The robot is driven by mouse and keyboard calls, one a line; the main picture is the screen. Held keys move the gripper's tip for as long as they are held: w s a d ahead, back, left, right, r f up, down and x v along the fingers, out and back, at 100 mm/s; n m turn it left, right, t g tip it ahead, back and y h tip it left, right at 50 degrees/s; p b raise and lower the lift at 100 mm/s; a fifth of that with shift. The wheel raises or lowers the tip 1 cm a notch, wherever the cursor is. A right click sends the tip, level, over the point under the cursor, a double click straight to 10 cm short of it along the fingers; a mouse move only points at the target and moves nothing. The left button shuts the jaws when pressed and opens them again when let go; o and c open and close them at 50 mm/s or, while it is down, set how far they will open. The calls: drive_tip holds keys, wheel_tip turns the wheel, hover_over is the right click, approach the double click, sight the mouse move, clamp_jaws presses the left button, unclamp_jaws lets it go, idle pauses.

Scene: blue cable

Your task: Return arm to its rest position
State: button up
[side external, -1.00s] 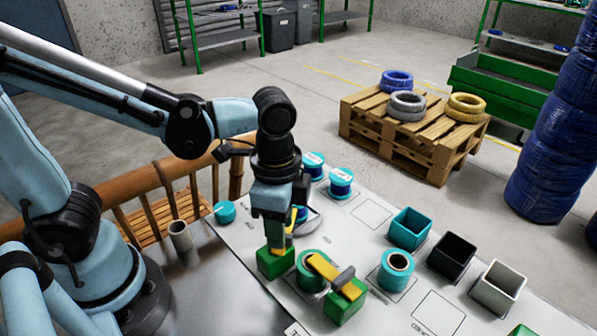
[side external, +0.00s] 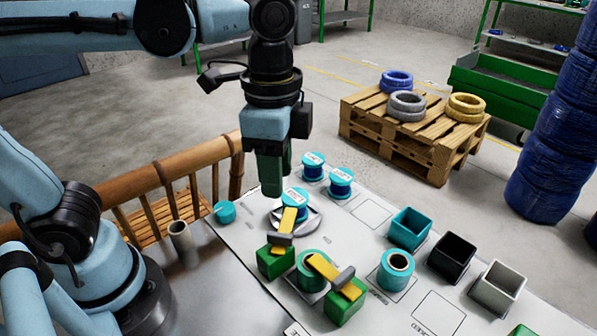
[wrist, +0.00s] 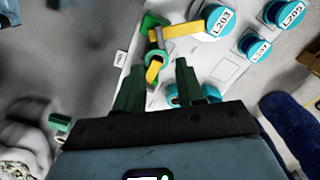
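My gripper (side external: 272,190) hangs pointing down above the left part of the white work board (side external: 362,211), just left of a teal-topped spool (side external: 295,196) on a round grey base. In the wrist view, the fingers of my gripper (wrist: 160,66) are apart with nothing held between them. A yellow strip (side external: 289,217) runs from the spool to a grey piece at a green block (side external: 275,264). A second yellow strip (side external: 322,266) spans a green ring (side external: 309,271) and another green block (side external: 342,305). The spool's label reads L203 in the wrist view (wrist: 220,20).
Two labelled spools (side external: 341,182) stand behind. Teal (side external: 409,228), black (side external: 452,256) and grey (side external: 497,289) open boxes and a teal ring (side external: 396,270) stand at the right. A wooden railing (side external: 190,160) and small cup (side external: 180,240) are at the left.

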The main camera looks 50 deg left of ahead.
drive_tip(key=w+a+f+n+t, duration=0.1)
drive_tip(key=a+f+n+t, duration=0.1)
drive_tip(key=a+n, duration=0.3)
drive_tip(key=w+a+f+n+t, duration=0.2)
drive_tip(key=a+f+n+t, duration=0.1)
drive_tip(key=a+n+t, duration=0.2)
drive_tip(key=shift+w+a+f+n, duration=0.25)
drive_tip(key=shift+a+f+n, duration=0.1)
drive_tip(key=shift+a+n, duration=0.2)
